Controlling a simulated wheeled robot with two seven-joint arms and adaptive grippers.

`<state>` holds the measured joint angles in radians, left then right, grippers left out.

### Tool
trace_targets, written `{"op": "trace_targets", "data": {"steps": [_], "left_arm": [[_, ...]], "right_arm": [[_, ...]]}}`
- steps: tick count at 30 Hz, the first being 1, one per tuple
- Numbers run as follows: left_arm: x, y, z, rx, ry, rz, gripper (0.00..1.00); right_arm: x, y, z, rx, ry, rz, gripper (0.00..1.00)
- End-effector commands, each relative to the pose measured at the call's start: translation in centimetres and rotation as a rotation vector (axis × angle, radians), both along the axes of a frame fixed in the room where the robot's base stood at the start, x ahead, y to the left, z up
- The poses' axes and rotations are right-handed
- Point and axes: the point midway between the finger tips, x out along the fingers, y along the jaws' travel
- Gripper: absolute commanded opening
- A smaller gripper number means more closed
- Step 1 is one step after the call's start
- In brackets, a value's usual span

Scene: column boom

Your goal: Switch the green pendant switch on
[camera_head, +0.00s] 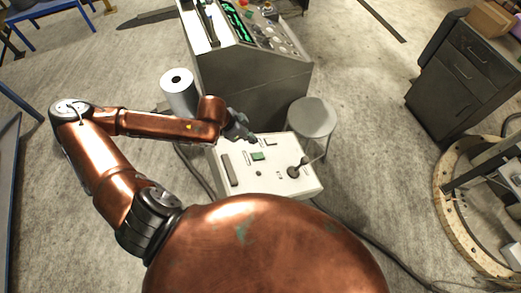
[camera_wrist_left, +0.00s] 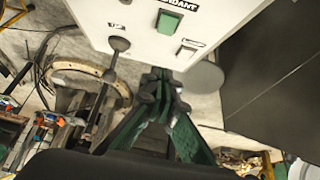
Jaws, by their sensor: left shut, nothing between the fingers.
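The green pendant switch (camera_head: 258,156) is a small green rocker on the white top of a control box (camera_head: 212,158). In the left wrist view the green switch (camera_wrist_left: 168,22) shows at the top edge, beside a partly cut-off label ending in "NDANT". My left gripper (camera_head: 253,139) is over the far edge of the box, a little beyond the switch. In the wrist view its fingertips (camera_wrist_left: 162,80) are together and empty, apart from the switch in the picture. I cannot tell their height above the panel. My right gripper is not in view.
A black-knobbed lever (camera_head: 294,171) stands on the box's right side. A pale switch (camera_wrist_left: 188,50) is near the green one. A round stool (camera_head: 312,118) and a large console (camera_head: 250,80) stand behind. Cables lie on the floor. A drawer cabinet (camera_head: 455,65) is at right.

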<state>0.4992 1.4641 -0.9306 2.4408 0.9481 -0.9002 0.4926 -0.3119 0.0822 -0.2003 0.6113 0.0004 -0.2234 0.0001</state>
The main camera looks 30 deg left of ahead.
Motion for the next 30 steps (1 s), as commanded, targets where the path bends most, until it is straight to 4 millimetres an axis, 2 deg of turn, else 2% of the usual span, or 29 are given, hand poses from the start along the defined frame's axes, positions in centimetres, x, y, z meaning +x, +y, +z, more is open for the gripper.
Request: {"op": "trace_targets", "data": {"steps": [5,12,20,24,30], "left_arm": [[0.4,-0.3,-0.8,-0.001,0.001,0.0,0.0],[1.7,-1.6,-4.6,-0.003,0.003,0.001,0.0],[3.5,-3.1,-9.1,-0.001,0.001,0.003,0.0],[2.7,-2.4,-11.1,0.002,0.003,0.005,0.0],[2.4,-2.1,-12.6,0.002,0.001,0.004,0.0]], "right_arm": [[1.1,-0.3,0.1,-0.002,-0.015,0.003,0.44],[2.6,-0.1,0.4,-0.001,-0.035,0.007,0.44],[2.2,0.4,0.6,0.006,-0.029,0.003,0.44],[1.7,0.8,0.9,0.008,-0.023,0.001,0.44],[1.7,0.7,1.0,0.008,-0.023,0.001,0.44]]}}
